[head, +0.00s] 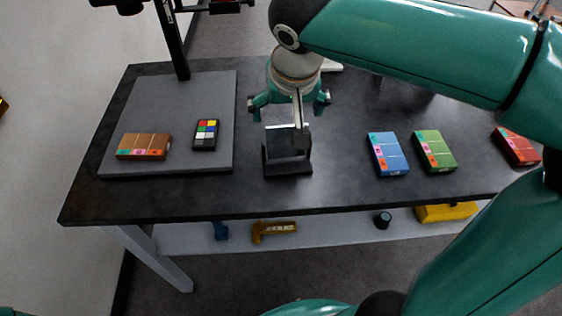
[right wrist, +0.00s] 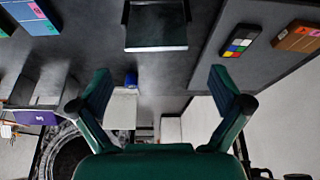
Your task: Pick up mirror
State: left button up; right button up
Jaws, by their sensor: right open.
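The mirror (head: 288,140) looks like a small dark, glossy panel on a black block-like stand, upright near the middle of the dark table. It also shows in the right wrist view (right wrist: 156,25) at the top centre. My right gripper (head: 290,106) is open and empty, above and just behind the mirror in the head view, with its fingers spread to either side. In the right wrist view its two fingertips (right wrist: 162,75) are apart and the mirror lies beyond them, not between them. My left gripper is not in view.
A grey board (head: 180,90) on the left holds a brown box (head: 143,146) and a colour chart (head: 205,134). Blue (head: 388,154), green (head: 434,150) and red (head: 516,147) boxes lie on the right. The table (head: 335,180) is bare around the mirror.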

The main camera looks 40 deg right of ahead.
aim_at(286, 126)
jog(key=x, duration=0.8)
jog(key=shift+w+d+f, duration=0.1)
jog(key=shift+d+f, duration=0.05)
jog(key=shift+d, duration=0.15)
jog(key=c, duration=1.3)
jog(key=shift+c, duration=1.1)
jog(key=shift+r, duration=0.2)
